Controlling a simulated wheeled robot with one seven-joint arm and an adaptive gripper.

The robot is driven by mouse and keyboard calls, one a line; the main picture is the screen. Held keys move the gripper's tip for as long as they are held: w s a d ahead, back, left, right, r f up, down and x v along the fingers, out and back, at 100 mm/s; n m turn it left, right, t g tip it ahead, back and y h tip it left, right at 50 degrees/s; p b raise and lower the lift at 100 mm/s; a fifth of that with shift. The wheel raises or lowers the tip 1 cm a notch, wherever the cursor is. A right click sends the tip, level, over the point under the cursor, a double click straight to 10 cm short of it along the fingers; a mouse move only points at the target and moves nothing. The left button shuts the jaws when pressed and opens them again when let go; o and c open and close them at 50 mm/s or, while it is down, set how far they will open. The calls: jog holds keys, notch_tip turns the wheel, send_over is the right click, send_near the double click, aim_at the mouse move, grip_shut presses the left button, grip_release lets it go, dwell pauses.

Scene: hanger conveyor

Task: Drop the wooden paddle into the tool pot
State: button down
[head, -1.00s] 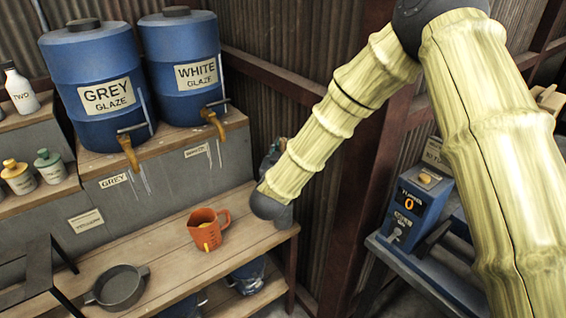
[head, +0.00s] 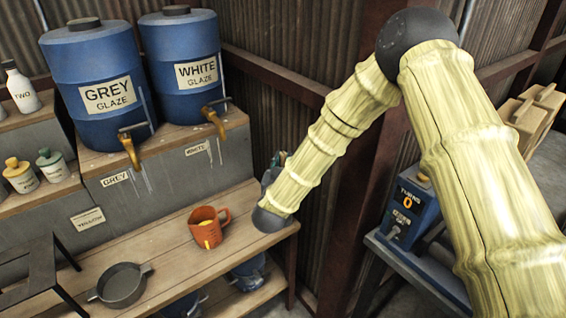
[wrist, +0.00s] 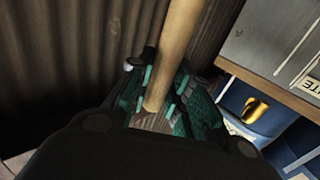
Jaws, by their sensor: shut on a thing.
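The wooden paddle (wrist: 176,50) shows in the wrist view as a pale round shaft running from the top edge down between my gripper's fingers. My gripper (wrist: 163,95) has dark fingers with teal parts and is shut on the paddle. The paddle's lower end is partly hidden by the dark gripper body. In the head view my forearm ends at the right end of the bench, and I cannot make out the paddle there. A small bluish shape is partly hidden behind the forearm. I cannot tell which thing is the tool pot.
An orange jug (head: 208,228) and a dark round pan (head: 121,285) stand on the wooden bench (head: 165,248). Two blue glaze barrels with taps stand on the shelf behind. Blue buckets (head: 248,272) sit under the bench. A corrugated wall is close behind; a blue machine (head: 408,212) stands right.

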jog(key=shift+f, duration=0.35)
jog(key=shift+f+b, duration=0.25)
jog(key=shift+b, duration=0.1)
jog(key=c, duration=1.3)
grip_release()
jog(key=shift+r, duration=0.15)
jog(key=s+b, duration=0.1)
jog(key=s, duration=0.3)
jog(key=s+a+b, duration=0.1)
jog(key=s, duration=0.3)
jog(key=s+a+r, duration=0.1)
jog(key=s, duration=0.2)
jog(key=shift+s+b, duration=0.4)
jog(key=shift+f, duration=0.1)
